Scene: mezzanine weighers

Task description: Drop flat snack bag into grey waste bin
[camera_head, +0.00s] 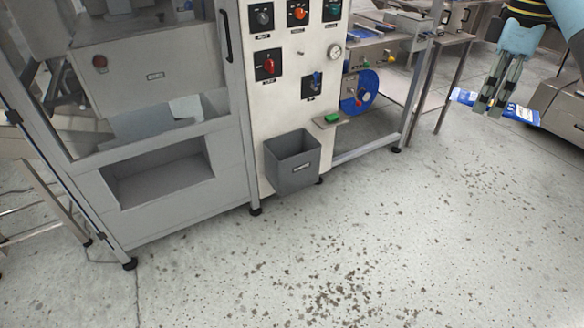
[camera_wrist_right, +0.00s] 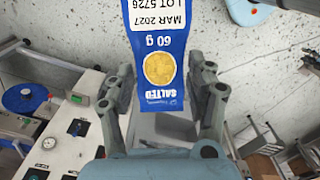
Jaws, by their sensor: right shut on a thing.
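The grey waste bin (camera_head: 293,171) is fixed low on the front of the machine's control panel, with its top open. The flat snack bag (camera_head: 521,113) is blue with a white part and hangs in my right gripper (camera_head: 490,106), well to the right of the bin and above the floor. In the right wrist view the bag (camera_wrist_right: 158,75) shows upside-down print, "SALTED" and "60 g", and a round yellow picture. The right gripper (camera_wrist_right: 163,100) is shut on the bag, with a finger on each side of it. My left gripper is not in view.
The control panel (camera_head: 292,95) with knobs and a gauge rises above the bin. A blue reel (camera_head: 368,88) and a green button (camera_head: 332,118) sit to its right. The speckled floor (camera_head: 440,230) in front is clear. A steel unit (camera_head: 562,112) stands at the right edge.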

